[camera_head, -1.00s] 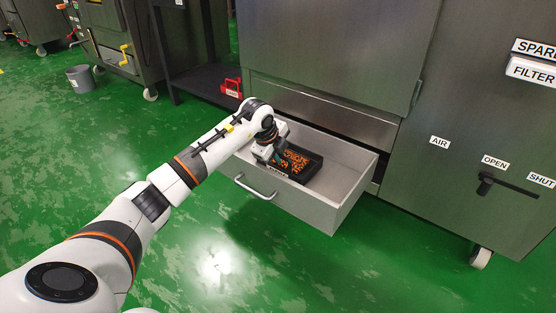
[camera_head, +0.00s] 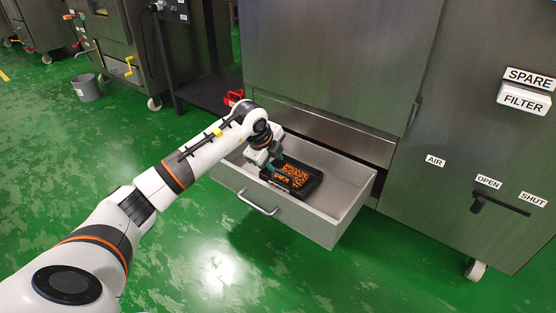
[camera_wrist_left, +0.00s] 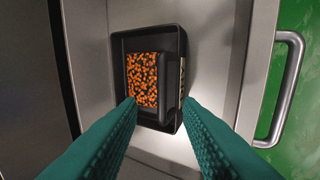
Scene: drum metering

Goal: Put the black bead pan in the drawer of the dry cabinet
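The black bead pan (camera_head: 313,186), holding orange beads, lies inside the open drawer (camera_head: 345,200) of the grey dry cabinet (camera_head: 330,60). In the left wrist view the pan (camera_wrist_left: 118,70) sits on the drawer's light floor, near the drawer's front wall. My left gripper (camera_head: 273,169) is over the drawer at the pan's left end. Its teal fingers (camera_wrist_left: 160,103) are apart in the left wrist view, with their tips over the pan's near part. Whether they touch the pan is unclear. My right gripper is out of view.
The drawer's bar handle (camera_head: 258,203) faces the open green floor. A valve lever (camera_head: 480,203) and labels are on the cabinet's right. A red item (camera_head: 233,97) rests on a dark shelf left of the drawer. A grey bin (camera_head: 86,88) stands farther left.

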